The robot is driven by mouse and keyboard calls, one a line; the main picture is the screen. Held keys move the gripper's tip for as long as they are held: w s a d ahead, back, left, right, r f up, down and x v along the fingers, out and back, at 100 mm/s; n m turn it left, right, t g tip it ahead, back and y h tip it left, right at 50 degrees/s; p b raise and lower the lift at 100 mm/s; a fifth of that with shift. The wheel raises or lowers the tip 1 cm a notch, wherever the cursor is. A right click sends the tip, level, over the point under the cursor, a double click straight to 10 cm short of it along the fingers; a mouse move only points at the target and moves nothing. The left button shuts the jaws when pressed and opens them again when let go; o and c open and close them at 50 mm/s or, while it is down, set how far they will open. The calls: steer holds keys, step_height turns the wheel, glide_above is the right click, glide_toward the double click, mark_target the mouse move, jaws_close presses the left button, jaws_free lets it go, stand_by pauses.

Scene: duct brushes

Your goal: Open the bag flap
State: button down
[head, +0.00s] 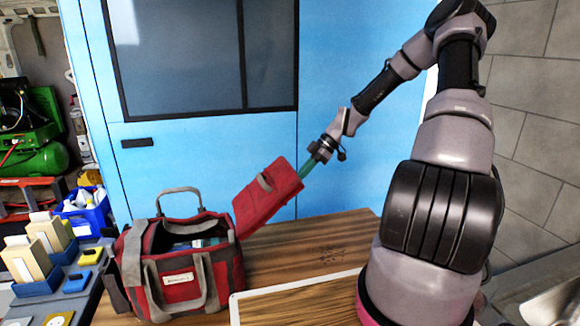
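The red and dark grey bag (182,275) stands on the wooden table at the lower left, with grey handles and a pale label on its front. Its top is open and some pale and blue contents show inside. The red bag flap (268,200), with a small grey loop on it, slants up and out to the right from the bag's right side. My gripper (306,169), with green fingers, is at the flap's upper right edge and appears to touch it. The fingertips are too small and partly hidden to show whether they are open or shut.
The wooden table (320,245) is bare right of the bag. A white-edged board (300,305) lies at its front. A blue cabinet (190,160) with a dark window stands behind. Blue bins (85,215) and blocks stand at the left.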

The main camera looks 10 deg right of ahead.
step_height(320, 180, down, 6)
steer(key=d+y, duration=0.1)
steer(key=d, duration=0.1)
steer(key=shift+d+f+y, duration=0.15)
steer(key=shift+f+y, duration=0.05)
steer(key=shift+y, duration=0.1)
stand_by(0.4)
